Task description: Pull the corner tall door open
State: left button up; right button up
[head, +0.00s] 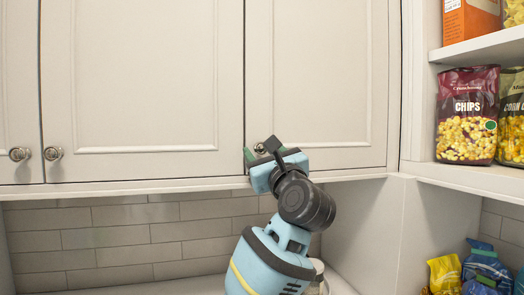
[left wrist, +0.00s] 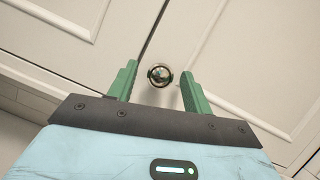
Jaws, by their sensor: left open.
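The corner tall door (head: 318,75) is the white panelled cabinet door at the right of the row in the head view, and it is shut. Its round metal knob (head: 260,148) sits near its lower left corner. My left gripper (head: 258,151) is open at the knob. In the left wrist view the knob (left wrist: 159,75) stands between the two green fingertips (left wrist: 160,76), with a gap on each side. The seam between the doors runs just left of the knob. My right gripper is not in view.
A neighbouring shut door (head: 145,75) stands left, with its own knob (head: 53,153). Open shelves at right hold a chips bag (head: 467,115) and an orange box (head: 470,18). More bags (head: 445,272) lie low at right. A tiled wall (head: 120,235) is below the cabinets.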

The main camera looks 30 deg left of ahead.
pick_arm(q)
jog(key=shift+w, duration=0.1)
grip_shut()
dwell(0.3)
